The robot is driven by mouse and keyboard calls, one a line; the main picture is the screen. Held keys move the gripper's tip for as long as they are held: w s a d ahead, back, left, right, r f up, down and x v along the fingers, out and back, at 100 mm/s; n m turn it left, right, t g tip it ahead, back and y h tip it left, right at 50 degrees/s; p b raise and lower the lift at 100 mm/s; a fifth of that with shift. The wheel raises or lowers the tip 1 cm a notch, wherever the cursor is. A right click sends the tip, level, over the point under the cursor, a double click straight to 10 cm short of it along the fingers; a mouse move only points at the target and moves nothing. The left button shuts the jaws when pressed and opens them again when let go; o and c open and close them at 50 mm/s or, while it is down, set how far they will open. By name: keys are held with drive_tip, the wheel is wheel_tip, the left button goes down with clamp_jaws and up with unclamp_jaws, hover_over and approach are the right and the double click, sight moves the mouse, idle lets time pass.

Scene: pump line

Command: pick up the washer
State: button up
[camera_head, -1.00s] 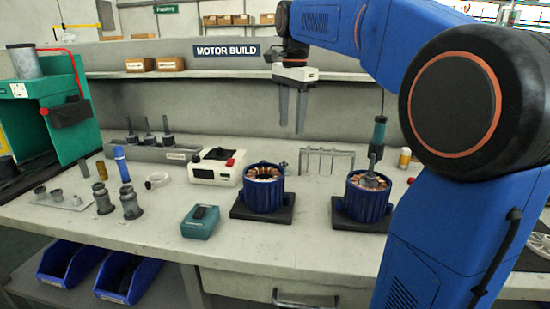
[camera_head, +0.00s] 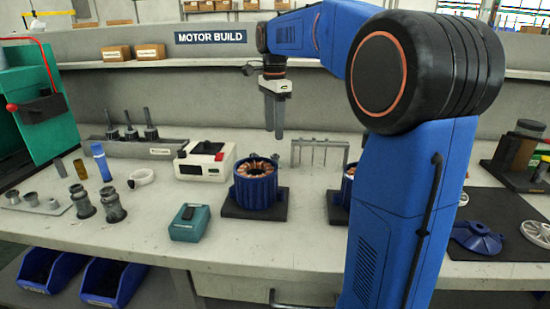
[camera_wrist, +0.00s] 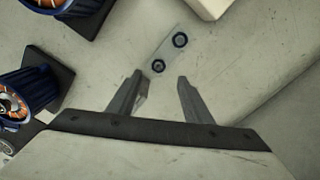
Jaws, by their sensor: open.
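No washer can be named with certainty. In the wrist view, two small dark rings, an upper one (camera_wrist: 180,40) and a lower one (camera_wrist: 158,66), sit on a narrow pale plate (camera_wrist: 169,53). They are ring-shaped like washers, but too small to tell. In the wrist view my gripper (camera_wrist: 160,78) is open and empty, with the lower ring showing just beyond and between the fingertips.
A blue stator (camera_head: 256,188) stands on a black base; a second (camera_head: 347,186) is partly hidden by my arm. The shelf (camera_head: 180,64) runs along the back.

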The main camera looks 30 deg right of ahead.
drive_tip(key=shift+s+f, duration=0.2)
drive_tip(key=shift+f, duration=3.5)
drive_tip(key=shift+f, duration=0.25)
drive_tip(key=c, duration=0.9)
